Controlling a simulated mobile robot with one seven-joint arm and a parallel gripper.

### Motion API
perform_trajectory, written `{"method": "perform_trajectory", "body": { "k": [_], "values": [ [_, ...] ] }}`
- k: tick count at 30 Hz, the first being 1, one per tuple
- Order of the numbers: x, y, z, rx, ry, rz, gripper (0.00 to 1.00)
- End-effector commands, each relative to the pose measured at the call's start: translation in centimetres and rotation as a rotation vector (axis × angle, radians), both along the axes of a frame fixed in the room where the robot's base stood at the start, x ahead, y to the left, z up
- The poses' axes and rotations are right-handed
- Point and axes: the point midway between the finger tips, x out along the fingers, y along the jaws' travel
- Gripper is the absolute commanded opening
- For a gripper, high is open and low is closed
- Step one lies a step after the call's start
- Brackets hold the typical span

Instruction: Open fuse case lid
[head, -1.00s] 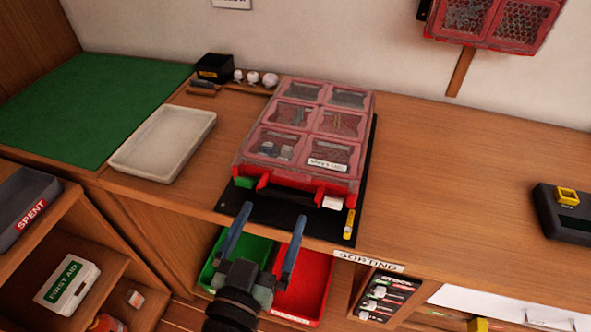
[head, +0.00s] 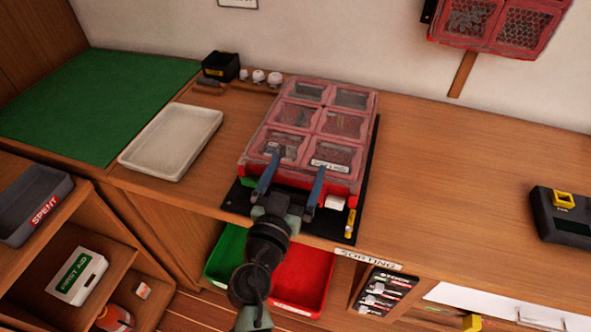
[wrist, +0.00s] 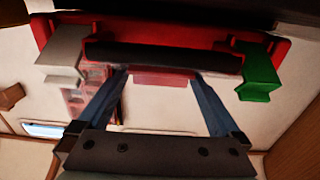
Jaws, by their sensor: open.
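The fuse case (head: 301,183) is a red case with a clear, red-framed lid (head: 313,120), closed, showing several compartments. It lies on a black mat (head: 366,190). On its front are a green latch (head: 249,182) and a white latch (head: 336,202); both also show in the wrist view, green (wrist: 258,72) at right and white (wrist: 62,50) at left. A dark handle (wrist: 163,56) spans between them. My gripper (head: 297,164) is open and empty at the case's front edge, its blue fingers overlapping the front of the lid in the head view. I cannot tell if they touch it.
A pale tray (head: 130,157) and a green mat (head: 85,100) lie to the left. A black box (head: 220,66) and white knobs stand behind. Green (head: 226,250) and red (head: 303,275) bins sit below the bench edge.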

Motion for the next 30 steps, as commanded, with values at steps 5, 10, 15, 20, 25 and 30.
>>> {"method": "perform_trajectory", "body": {
  "k": [5, 10, 15, 20, 25, 30],
  "values": [
    [-0.03, 0.02, 0.0, 0.0, 0.0, 0.0, 0.73],
    [-0.03, 0.03, -0.01, 0.0, 0.0, 0.0, 0.42],
    [-0.04, 0.03, -0.01, -0.001, 0.0, 0.0, 0.12],
    [-0.05, 0.04, -0.01, -0.001, 0.0, 0.0, 0.0],
    [-0.04, 0.03, 0.11, 0.0, 0.002, 0.0, 0.0],
    [0.03, 0.03, 0.93, 0.003, 0.015, 0.0, 0.0]
  ]
}}
